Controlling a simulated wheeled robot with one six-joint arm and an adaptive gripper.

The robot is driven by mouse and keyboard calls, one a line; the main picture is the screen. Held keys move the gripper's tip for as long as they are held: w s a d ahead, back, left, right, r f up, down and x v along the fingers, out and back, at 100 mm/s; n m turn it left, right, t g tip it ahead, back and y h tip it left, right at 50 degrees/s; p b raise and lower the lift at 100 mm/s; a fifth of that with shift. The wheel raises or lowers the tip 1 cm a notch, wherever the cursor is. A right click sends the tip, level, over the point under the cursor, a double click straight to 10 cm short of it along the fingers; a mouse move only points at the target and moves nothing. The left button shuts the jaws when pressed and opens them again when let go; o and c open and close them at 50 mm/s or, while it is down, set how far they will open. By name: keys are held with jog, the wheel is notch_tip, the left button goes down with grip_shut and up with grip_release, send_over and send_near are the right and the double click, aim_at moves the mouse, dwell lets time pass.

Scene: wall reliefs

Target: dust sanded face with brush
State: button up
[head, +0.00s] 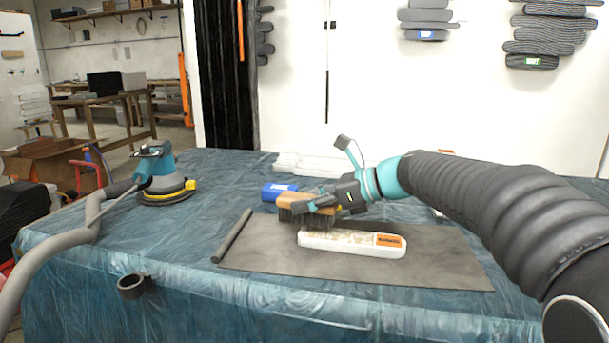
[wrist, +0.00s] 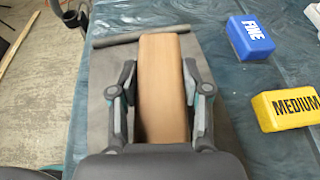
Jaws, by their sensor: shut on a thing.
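My gripper (head: 318,202) is shut on a brush (head: 292,200) with a wooden back and dark bristles pointing down. In the wrist view my gripper (wrist: 161,102) has a finger on each side of the brush's wooden back (wrist: 162,75). A long white piece with a speckled, brownish upper face and an orange label (head: 350,244) lies on a dark grey mat (head: 440,262). The brush is at the piece's left end, over or just behind it. I cannot tell whether the bristles touch it. The piece is not visible in the wrist view.
A blue FINE block (wrist: 250,38) and a yellow MEDIUM block (wrist: 287,108) lie right of the brush in the wrist view. A sander (head: 163,178) with a grey hose stands on the left of the blue-covered table (head: 190,235). A grey roll (head: 232,236) lies along the mat's left edge.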

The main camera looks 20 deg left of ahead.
jog(key=shift+r, duration=2.8)
